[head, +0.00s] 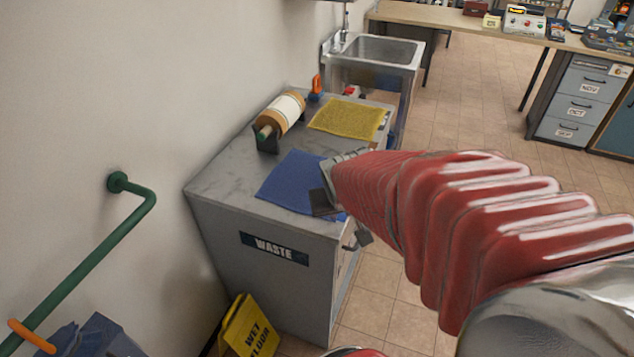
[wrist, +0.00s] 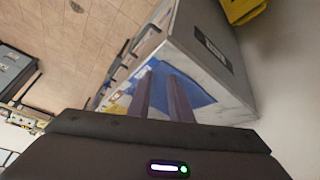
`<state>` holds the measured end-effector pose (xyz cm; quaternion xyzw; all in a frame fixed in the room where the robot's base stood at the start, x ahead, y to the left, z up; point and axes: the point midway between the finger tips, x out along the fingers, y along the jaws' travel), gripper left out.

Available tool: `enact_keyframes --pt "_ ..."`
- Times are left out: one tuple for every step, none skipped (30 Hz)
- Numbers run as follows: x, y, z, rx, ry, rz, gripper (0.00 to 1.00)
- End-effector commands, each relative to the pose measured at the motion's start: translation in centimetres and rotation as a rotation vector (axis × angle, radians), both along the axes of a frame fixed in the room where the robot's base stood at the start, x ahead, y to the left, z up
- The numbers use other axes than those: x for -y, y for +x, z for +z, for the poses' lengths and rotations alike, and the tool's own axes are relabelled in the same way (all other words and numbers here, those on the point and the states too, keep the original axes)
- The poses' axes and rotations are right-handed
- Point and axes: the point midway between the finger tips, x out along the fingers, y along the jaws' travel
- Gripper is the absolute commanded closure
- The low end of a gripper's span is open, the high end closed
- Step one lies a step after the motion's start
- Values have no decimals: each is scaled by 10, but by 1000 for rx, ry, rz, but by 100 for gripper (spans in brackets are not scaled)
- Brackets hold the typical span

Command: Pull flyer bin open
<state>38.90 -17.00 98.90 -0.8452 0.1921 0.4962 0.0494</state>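No label reading flyer bin shows. A grey cabinet (head: 260,285) with a marble-look top and a WASTE sign (head: 274,249) on its end stands against the wall. Its front carries dark handles; one (head: 349,244) shows at the near corner in the head view, and a bar handle (wrist: 149,38) shows in the wrist view. My gripper (head: 343,217) is over the near front edge of the cabinet top, beside the handle side, partly hidden by my red arm. In the wrist view its two fingers (wrist: 162,75) are apart with nothing seen between them.
A blue cloth (head: 291,178), a yellow cloth (head: 348,119) and a roll (head: 281,115) lie on the cabinet top. A yellow wet floor sign (head: 249,326) stands by its end. A green wall rail (head: 90,262) is at left. Tiled floor is clear before the cabinet.

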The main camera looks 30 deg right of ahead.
Motion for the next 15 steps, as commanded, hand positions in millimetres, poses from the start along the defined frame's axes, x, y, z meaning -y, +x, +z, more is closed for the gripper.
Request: enact_keyframes --pt "13 1 -12 -6 1 -25 82" --pt "20 2 -17 -5 0 -34 82" --pt "29 3 -24 -3 -1 -50 82" --pt "36 3 -30 -2 0 -62 82" --pt "43 3 -36 -2 -1 -72 82" --pt "52 4 -44 -1 1 -86 82" --pt "58 4 -50 2 2 -96 82" --pt "65 3 -56 3 4 -107 82" --pt "73 2 -65 5 7 -120 82" --pt "79 2 -71 7 10 -129 82" --pt "85 1 -77 9 12 -139 82" --pt "92 0 -86 12 18 -151 82" --pt "98 -2 -93 13 22 -160 82" --pt "103 -3 -99 17 26 -168 82" --pt "110 -5 -108 21 32 -182 82"
